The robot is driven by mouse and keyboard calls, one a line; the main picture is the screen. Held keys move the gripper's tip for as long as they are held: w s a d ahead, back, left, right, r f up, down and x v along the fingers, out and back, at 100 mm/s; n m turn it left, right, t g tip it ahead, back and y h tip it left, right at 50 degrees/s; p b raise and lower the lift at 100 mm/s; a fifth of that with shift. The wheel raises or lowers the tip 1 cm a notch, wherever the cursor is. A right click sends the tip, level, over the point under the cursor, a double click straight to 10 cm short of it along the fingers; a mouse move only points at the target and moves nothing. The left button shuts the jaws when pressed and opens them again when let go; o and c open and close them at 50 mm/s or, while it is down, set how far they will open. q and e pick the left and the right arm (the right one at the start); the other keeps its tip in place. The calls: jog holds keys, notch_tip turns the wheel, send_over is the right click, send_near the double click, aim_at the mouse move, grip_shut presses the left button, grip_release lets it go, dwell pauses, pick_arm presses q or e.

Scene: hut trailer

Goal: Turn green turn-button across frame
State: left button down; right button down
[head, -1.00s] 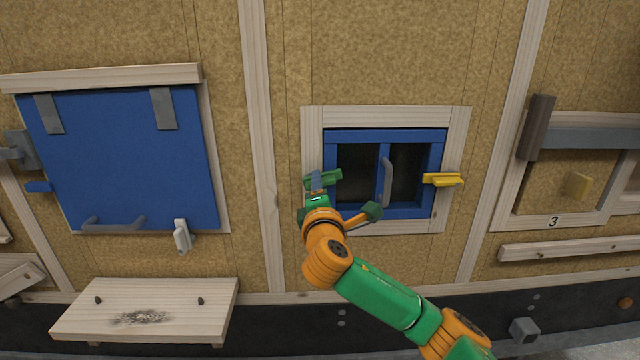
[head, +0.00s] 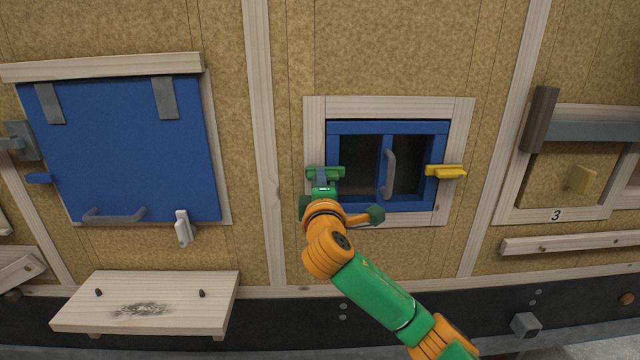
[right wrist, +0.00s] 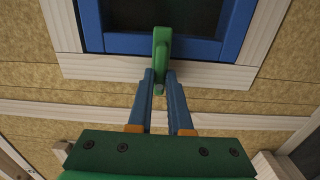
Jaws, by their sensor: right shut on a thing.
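The green turn-button (head: 325,172) sits at the left side of the small blue-framed window (head: 416,136). It lies about level, reaching from the pale wooden frame (head: 313,130) over the blue window edge. My right gripper (head: 321,180) is shut on the turn-button from the front and hides part of it. In the right wrist view, the two blue fingers (right wrist: 161,75) close on either side of the green turn-button (right wrist: 161,48), which spans the wood and the blue edge. My left gripper is not in view.
A yellow turn-button (head: 446,171) lies across the window's right edge. A grey handle (head: 388,174) stands out from the window's middle. A large blue hatch (head: 130,150) and a wooden shelf (head: 150,300) are at left. A numbered door (head: 545,185) is at right.

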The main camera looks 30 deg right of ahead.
jog(key=c, duration=0.8)
grip_release()
jog(key=shift+d, duration=0.15)
jog(key=shift+c, duration=0.2)
jog(key=b+v, duration=0.2)
jog(key=v, duration=0.5)
jog(key=shift+f, duration=0.1)
